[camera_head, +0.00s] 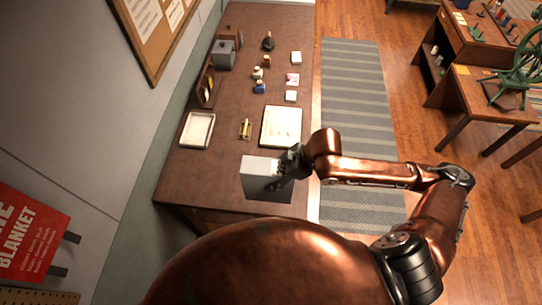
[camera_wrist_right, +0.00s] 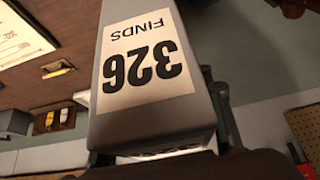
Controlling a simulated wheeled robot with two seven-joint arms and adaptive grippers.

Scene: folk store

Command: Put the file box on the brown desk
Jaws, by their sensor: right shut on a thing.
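The grey file box (camera_head: 258,180) is at the near end of the brown desk (camera_head: 215,165) in the head view. My right gripper (camera_head: 284,174) is shut on its right side. In the right wrist view the file box (camera_wrist_right: 185,108) fills the middle, with a white label reading "326 FINDS" upside down. Part of a dark finger (camera_wrist_right: 222,100) shows beside it. The box is over the desk's near part; I cannot tell whether its bottom touches the top. My left gripper is not in view.
Small bottles and a grey container (camera_head: 223,54) stand farther back. Bare desk top lies left of the box. A striped rug (camera_head: 355,90) runs along the right.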

